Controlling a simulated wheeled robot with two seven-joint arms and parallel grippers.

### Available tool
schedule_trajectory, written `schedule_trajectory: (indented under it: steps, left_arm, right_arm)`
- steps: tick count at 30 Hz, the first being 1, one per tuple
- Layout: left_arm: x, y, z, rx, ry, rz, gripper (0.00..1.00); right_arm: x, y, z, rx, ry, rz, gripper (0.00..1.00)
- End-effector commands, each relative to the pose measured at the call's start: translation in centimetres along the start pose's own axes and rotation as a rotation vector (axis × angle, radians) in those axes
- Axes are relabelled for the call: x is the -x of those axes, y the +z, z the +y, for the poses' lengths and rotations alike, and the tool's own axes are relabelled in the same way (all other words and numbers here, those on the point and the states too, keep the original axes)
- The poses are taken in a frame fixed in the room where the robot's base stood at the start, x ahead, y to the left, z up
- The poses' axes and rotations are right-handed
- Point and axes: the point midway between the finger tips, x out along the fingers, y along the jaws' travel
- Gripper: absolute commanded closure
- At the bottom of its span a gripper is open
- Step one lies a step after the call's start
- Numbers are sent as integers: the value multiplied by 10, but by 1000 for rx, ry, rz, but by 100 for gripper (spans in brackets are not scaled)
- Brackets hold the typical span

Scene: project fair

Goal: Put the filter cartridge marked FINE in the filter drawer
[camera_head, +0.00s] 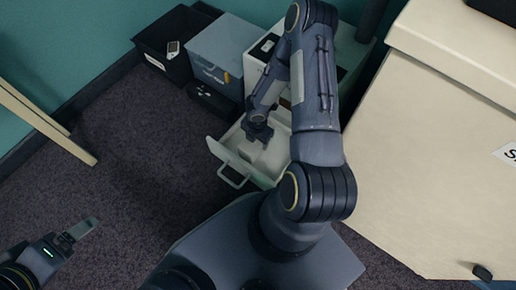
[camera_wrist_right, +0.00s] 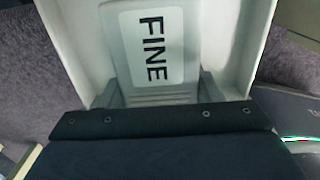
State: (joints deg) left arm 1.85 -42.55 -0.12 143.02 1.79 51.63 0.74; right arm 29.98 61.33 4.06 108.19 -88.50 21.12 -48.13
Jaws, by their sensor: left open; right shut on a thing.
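The filter cartridge marked FINE (camera_wrist_right: 152,80) is pale grey with a white label and fills the middle of the right wrist view. My right gripper (camera_wrist_right: 158,97) is shut on it, one finger at each side. In the head view my right gripper (camera_head: 257,136) reaches down into the open filter drawer (camera_head: 228,158), a white drawer with a front handle. The cartridge (camera_head: 273,153) shows there as a pale block inside the drawer walls. I cannot tell whether it rests on the drawer floor. My left gripper (camera_head: 82,231) is open and empty above the carpet at the lower left.
A black bin (camera_head: 165,62) and a grey bin (camera_head: 222,50) stand left of the white drawer cabinet (camera_head: 256,68), along the wall. A large cream box (camera_head: 440,140) fills the right side. The carpet (camera_head: 140,180) left of the drawer is clear.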

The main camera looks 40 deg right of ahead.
Motion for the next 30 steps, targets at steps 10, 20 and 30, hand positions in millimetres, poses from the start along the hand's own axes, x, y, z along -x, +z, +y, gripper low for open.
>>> schedule_trajectory:
  steps: [10, 20, 30]
  left_arm:
    - [-18, 9, -8, 0, 0, 0, 20]
    - [-20, 10, -9, 0, 0, 0, 20]
    - [-22, 11, -10, 0, 0, 0, 20]
  right_arm:
    - [-40, 0, 0, -2, 0, 1, 68]
    - [-49, 0, 0, -2, 1, 0, 68]
    - [-52, 0, 0, -3, 0, 0, 20]
